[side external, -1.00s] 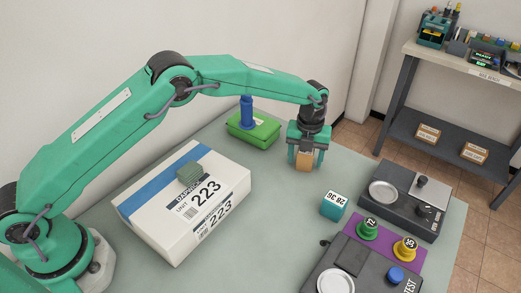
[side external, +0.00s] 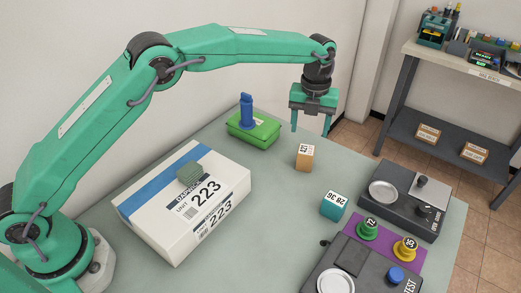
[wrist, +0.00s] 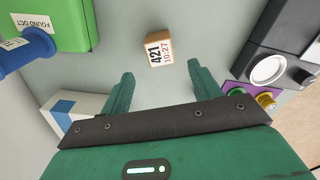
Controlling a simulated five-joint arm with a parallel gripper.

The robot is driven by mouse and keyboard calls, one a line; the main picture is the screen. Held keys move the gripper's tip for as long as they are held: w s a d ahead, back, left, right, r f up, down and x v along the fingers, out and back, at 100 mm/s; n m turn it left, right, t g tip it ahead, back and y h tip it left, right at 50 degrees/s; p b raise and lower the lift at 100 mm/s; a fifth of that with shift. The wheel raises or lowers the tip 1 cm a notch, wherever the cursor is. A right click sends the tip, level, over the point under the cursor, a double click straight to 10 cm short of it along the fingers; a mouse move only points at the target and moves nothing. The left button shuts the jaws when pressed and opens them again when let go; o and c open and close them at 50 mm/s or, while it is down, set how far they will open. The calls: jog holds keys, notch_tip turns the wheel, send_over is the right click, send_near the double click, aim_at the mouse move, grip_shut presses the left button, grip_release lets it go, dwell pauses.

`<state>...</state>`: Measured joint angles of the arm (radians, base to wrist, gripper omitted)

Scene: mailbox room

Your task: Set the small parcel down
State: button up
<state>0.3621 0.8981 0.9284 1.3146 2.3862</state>
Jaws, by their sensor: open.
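The small parcel (side external: 304,158) is a tan-orange block with a white label on top. It stands on the grey-green table toward the back, between the green box and the dark scale. In the wrist view the parcel (wrist: 159,50) shows a label reading 421 and 10:27, and it lies beyond the fingertips. My gripper (side external: 310,130) is open and empty, above the parcel and apart from it. In the wrist view its two green fingers (wrist: 123,82) are spread wide with nothing between them.
A large white box (side external: 185,200) marked 223 carries a small green block (side external: 189,173). A green box with a blue stamp (side external: 247,112) stands behind. A teal cube (side external: 334,205), a scale (side external: 409,200) and green and yellow weights (side external: 367,228) stand right. The table around the parcel is clear.

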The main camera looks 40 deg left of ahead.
jog(key=shift+r, duration=0.7)
jog(key=s+a+r+n+t, duration=0.3)
jog(key=s+a+r+n, duration=1)
jog(key=r+n, duration=0.15)
jog(key=s+a+f+n+t, duration=0.1)
jog(key=s+a+n, duration=0.3)
jog(key=s+n, duration=0.4)
jog(key=s+a+f+n+t, duration=0.1)
jog(key=s+a+f+n, duration=0.1)
jog(key=s+a+n, duration=0.3)
jog(key=shift+s+n+t, duration=0.3)
jog(key=shift+s+n, duration=1.65)
jog(key=shift+s, duration=2.85)
